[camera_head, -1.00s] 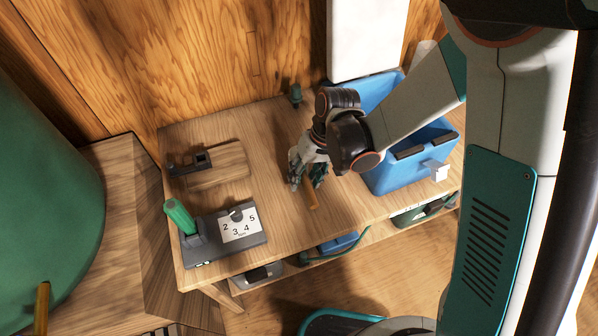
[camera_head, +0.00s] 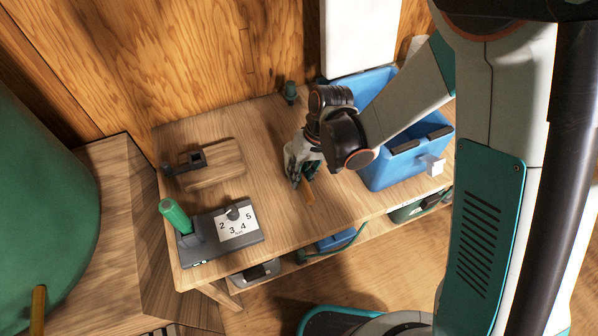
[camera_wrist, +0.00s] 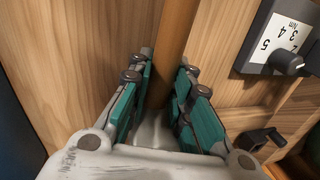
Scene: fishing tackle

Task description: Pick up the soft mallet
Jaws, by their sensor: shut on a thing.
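The soft mallet shows as a plain brown wooden handle (camera_head: 308,193) that sticks out from under my gripper (camera_head: 303,180) toward the bench's front edge. In the wrist view the handle (camera_wrist: 173,40) runs up the picture between the teal-padded fingers of my gripper (camera_wrist: 166,78). The fingers are shut on the mallet, low over the bench top. The mallet's head cannot be made out clearly; my gripper hides that end. I cannot tell whether the mallet touches the wood.
A blue bin (camera_head: 392,168) stands right of my gripper on the wooden bench (camera_head: 275,205). A grey gauge with a numbered dial and green handle (camera_head: 176,216) sits at the front left. A wooden block with a black clamp (camera_head: 213,163) lies behind it. A small green item (camera_head: 290,92) stands at the back.

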